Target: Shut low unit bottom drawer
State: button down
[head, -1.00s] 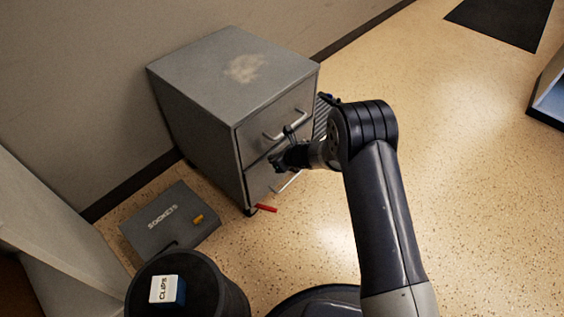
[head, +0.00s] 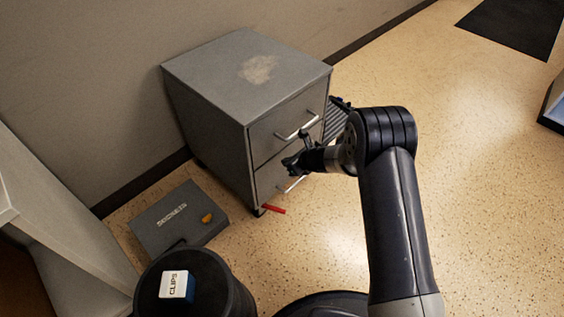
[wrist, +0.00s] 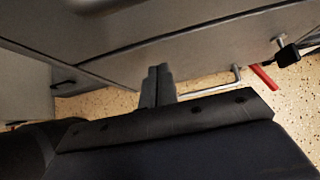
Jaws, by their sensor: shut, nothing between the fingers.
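The grey low unit (head: 240,72) stands against the wall in the head view, with two drawers. Its top drawer (head: 268,136) looks flush with the body. The bottom drawer (head: 265,185) looks about level with the drawer above; any small gap cannot be told. Its bar handle (head: 291,184) shows partly below my gripper. My gripper (head: 289,163) is shut and empty in front of the bottom drawer's face. In the wrist view its closed fingers (wrist: 157,76) point at a grey front, with a bar handle (wrist: 237,75) to their right. Contact cannot be told.
A red object (head: 273,209) lies by the unit's front foot. A dark "SOCKEYS" case (head: 165,222) lies on the floor to the left. A black bin-like cylinder (head: 237,300) bears a "CLIPS" box (head: 176,285).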

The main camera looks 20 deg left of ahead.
jog(key=f+p+v, duration=0.1)
jog(key=p+v, duration=0.2)
jog(key=v, duration=0.8)
jog(key=shift+d, duration=0.4)
jog(key=shift+s, duration=0.15)
jog(key=x, duration=0.4)
jog(key=a+r+b+x, duration=0.1)
jog(key=x, duration=0.3)
jog(key=b+x, duration=0.1)
jog(key=x, duration=0.3)
jog(key=shift+w+a+r, duration=0.25)
jog(key=shift+r, duration=0.05)
jog(key=shift+w+a, duration=0.3)
jog(key=shift+a, duration=0.2)
